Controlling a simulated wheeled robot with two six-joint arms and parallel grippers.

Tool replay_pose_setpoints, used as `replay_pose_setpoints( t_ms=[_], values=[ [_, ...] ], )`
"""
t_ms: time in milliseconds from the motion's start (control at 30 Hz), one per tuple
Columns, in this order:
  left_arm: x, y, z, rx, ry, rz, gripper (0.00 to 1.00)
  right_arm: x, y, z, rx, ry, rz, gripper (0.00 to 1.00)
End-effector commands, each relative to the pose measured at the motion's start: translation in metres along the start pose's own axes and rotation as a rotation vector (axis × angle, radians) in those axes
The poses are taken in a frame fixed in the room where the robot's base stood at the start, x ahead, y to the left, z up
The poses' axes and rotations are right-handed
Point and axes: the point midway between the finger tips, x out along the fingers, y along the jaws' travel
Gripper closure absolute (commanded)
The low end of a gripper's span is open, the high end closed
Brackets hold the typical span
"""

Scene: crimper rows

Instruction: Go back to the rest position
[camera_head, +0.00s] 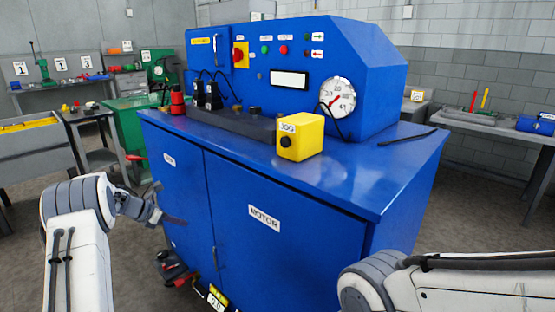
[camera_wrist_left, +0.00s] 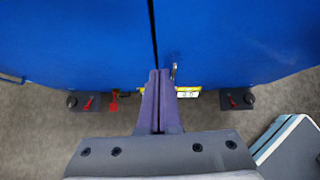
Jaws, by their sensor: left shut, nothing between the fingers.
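My left gripper (camera_head: 182,221) is in front of the doors of the blue machine cabinet (camera_head: 300,240), low on the left side. In the left wrist view its two dark purple fingers (camera_wrist_left: 160,78) lie together, with nothing between them. They point toward the lower edge of the blue cabinet doors (camera_wrist_left: 80,45); I cannot tell the exact distance. My right arm (camera_head: 450,285) comes in at the bottom right, and its gripper is out of the picture.
A yellow box (camera_head: 301,138) sits on the cabinet top, below a round gauge (camera_head: 341,92). The cabinet stands on feet with red levers (camera_wrist_left: 90,102). A grey workbench (camera_head: 490,125) is at the right, a grey bin (camera_head: 30,155) at the left. Floor shows between them.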

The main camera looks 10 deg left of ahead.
Motion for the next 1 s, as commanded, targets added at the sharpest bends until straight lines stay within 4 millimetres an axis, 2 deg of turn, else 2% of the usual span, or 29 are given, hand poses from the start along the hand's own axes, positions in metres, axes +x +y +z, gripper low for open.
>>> replay_pose_setpoints(
  t_ms=[67, 200, 300, 367, 467, 567, 700, 800, 833, 1000],
  values=[
    [0.001, -0.009, 0.032, -0.143, -0.062, 0.042, 1.0, 0.0, 0.0, 0.0, 0.0, 0.0, 0.0, 0.48],
    [-0.003, -0.031, 0.091, -0.604, -0.22, 0.143, 1.0, 0.0, 0.0, 0.0, 0.0, 0.0, 0.0, 0.48],
    [-0.012, -0.051, 0.113, -1.006, -0.326, 0.204, 1.0, 0.0, 0.0, 0.0, 0.0, 0.0, 0.0, 0.48],
    [-0.019, -0.066, 0.116, -1.255, -0.381, 0.237, 1.0, 0.0, 0.0, 0.0, 0.0, 0.0, 0.0, 0.48],
    [-0.03, -0.098, 0.103, -1.679, -0.453, 0.295, 1.0, 0.0, 0.0, 0.0, 0.0, 0.0, 0.0, 0.48],
    [-0.044, -0.14, 0.074, -2.107, -0.506, 0.371, 1.0, 0.0, 0.0, 0.0, 0.0, 0.0, 0.0, 0.48],
    [-0.065, -0.214, 0.015, -2.67, -0.55, 0.528, 1.0, 0.0, 0.0, 0.0, 0.0, 0.0, 0.0, 0.48],
    [-0.078, -0.264, -0.024, -2.975, -0.568, 0.662, 1.0, 0.0, 0.0, 0.0, 0.0, 0.0, 0.0, 0.48],
    [-0.082, -0.278, -0.035, 2.97, 0.557, -0.687, 1.0, 0.0, 0.0, 0.0, 0.0, 0.0, 0.0, 0.48],
    [-0.106, -0.353, -0.086, 2.543, 0.443, -0.73, 1.0, 0.0, 0.0, 0.0, 0.0, 0.0, 0.0, 0.48]
  ],
)
